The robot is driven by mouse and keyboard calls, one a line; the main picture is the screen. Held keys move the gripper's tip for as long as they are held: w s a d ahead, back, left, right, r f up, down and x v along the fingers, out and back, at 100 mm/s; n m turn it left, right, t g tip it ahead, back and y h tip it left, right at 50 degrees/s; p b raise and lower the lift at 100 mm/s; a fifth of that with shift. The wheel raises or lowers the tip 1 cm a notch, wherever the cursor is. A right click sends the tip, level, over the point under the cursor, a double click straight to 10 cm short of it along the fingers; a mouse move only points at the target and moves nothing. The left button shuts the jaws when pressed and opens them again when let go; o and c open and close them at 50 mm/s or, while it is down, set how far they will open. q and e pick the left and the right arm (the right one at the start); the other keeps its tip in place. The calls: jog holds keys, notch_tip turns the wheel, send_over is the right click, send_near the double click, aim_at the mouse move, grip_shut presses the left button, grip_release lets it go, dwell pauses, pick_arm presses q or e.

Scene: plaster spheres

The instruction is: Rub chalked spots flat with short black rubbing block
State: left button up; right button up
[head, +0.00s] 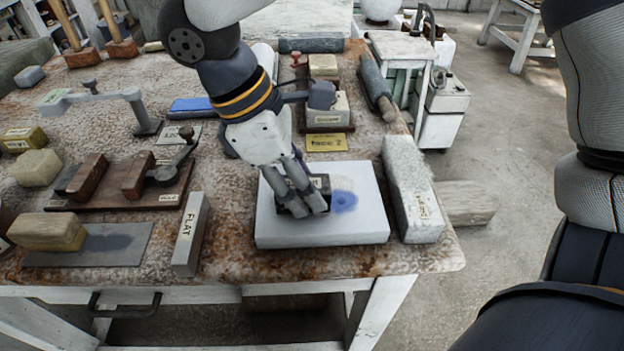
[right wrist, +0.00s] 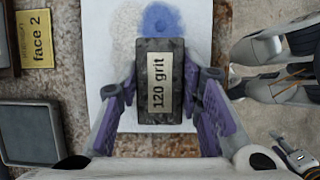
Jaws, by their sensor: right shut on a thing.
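My right gripper (head: 305,205) is shut on a short black rubbing block (head: 290,204) over the white plaster slab (head: 350,235). In the right wrist view the block (right wrist: 159,105) sits between both fingers, and its label reads "120 grit". The block is on or just above the slab; contact is hard to tell. A blue chalked spot (head: 344,202) lies just right of the block in the head view. It also shows at the block's far end in the right wrist view (right wrist: 162,19). A faint pale patch (head: 345,183) borders the blue. My left gripper is not in view.
A long pale block (head: 412,200) stands close right of the slab. A block marked "FLAT" (head: 190,235) is to its left. A yellow "face 2" tag (head: 326,142) lies behind. Other blocks and tools crowd the table's left. The table's front right corner is bare.

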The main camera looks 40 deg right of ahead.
jog(key=shift+w+a, duration=0.4)
jog(key=shift+a, duration=0.2)
jog(key=shift+w+a, duration=0.35)
jog(key=shift+a, duration=0.25)
jog(key=shift+s+d+r, duration=0.1)
jog(key=shift+s+d, duration=0.35)
jog(key=shift+d, duration=0.3)
jog(key=shift+s+d, duration=0.35)
jog(key=shift+d, duration=0.2)
jog(key=shift+s+d, duration=0.35)
jog(key=shift+d, duration=0.2)
jog(key=shift+w+a, duration=0.6)
jog(key=shift+a, duration=0.35)
jog(key=shift+w+a, duration=0.55)
jog(key=shift+a, duration=0.4)
jog(key=shift+s+d+r, duration=0.3)
jog(key=shift+d+r, duration=0.1)
jog(key=shift+d, duration=0.1)
jog(key=shift+s+d+r, duration=0.3)
jog(key=shift+d+r, duration=0.05)
jog(key=shift+d, duration=0.15)
jog(key=s+d, duration=0.2)
jog(key=d, duration=0.1)
jog(key=s+d, duration=0.1)
jog(key=d, duration=0.1)
jog(key=shift+f, duration=0.25)
